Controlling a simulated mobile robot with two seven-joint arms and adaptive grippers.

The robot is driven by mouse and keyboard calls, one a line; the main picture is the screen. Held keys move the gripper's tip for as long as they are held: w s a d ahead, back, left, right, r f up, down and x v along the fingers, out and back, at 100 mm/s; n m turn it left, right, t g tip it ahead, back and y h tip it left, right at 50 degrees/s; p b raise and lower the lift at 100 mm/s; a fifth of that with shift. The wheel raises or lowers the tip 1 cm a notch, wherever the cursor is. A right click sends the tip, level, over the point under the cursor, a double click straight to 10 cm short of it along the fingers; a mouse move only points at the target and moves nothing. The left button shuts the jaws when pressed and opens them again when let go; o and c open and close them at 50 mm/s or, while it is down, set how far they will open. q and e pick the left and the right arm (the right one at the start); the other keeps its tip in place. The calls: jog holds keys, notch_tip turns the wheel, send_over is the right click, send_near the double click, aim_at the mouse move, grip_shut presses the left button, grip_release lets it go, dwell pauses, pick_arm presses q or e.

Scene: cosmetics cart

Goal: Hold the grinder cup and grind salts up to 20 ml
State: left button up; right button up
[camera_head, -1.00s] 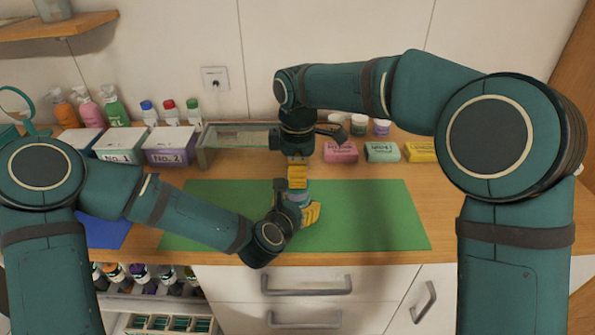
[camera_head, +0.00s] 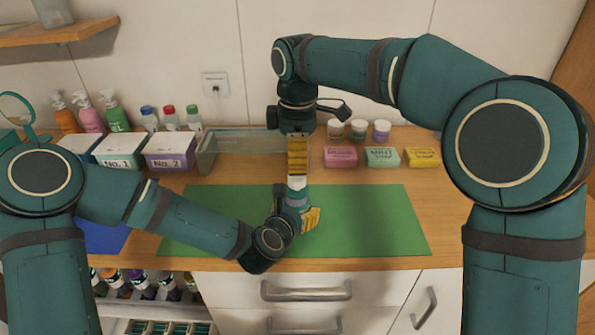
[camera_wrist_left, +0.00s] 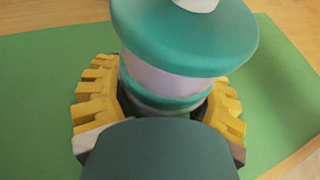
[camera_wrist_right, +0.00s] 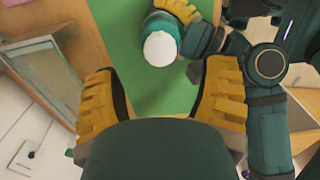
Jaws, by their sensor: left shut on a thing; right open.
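The grinder cup (camera_wrist_left: 180,75) is teal with a pale translucent band, and stands upright above the green mat (camera_head: 370,215). It also shows in the head view (camera_head: 298,194), partly hidden by the grippers, and from above in the right wrist view, with a white top (camera_wrist_right: 160,48). My left gripper (camera_wrist_left: 165,105) is shut around its lower body, yellow fingers on both sides. My right gripper (camera_wrist_right: 163,95) is open and empty. In the head view it hangs pointing down just above the cup's white top (camera_head: 297,183). No salt level is readable.
Boxes No. 1 (camera_head: 121,150) and No. 2 (camera_head: 170,150) and a clear tray (camera_head: 235,150) stand behind the mat. Pink (camera_head: 341,157), green (camera_head: 382,157) and yellow (camera_head: 422,158) soap packs lie at the back right. The right part of the mat is clear.

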aim_at(296, 176)
notch_tip(296, 176, up, 6)
dwell(0.5)
jog(key=f+n, duration=0.1)
jog(key=f, duration=0.3)
jog(key=f+n, duration=0.2)
jog(key=f, duration=0.2)
jog(key=f+n, duration=0.1)
jog(key=f, duration=0.3)
jog(key=shift+a+n, duration=0.2)
jog(key=shift+n, duration=0.1)
jog(key=c, duration=1.2)
